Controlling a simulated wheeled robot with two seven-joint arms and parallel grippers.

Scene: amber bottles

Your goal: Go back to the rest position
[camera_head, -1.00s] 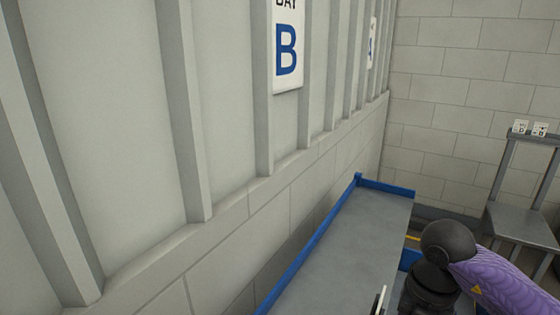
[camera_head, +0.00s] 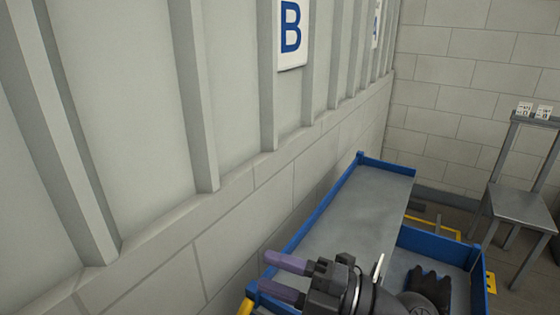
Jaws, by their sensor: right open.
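My right gripper (camera_head: 266,273) shows at the bottom of the head view, over the near part of a grey table (camera_head: 365,208) with a blue raised edge. Its two purple fingers point left and stand apart, with nothing between them. Dark parts of my right arm lie behind it, to the right. My left gripper is out of view. No amber bottle is in view.
A panelled wall with a letter B sign (camera_head: 291,32) runs along the table's left side. A blue-rimmed lower surface (camera_head: 440,243) adjoins the table on the right. A grey chair-like stand (camera_head: 520,203) with small white cards stands farther right. The table's far part is bare.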

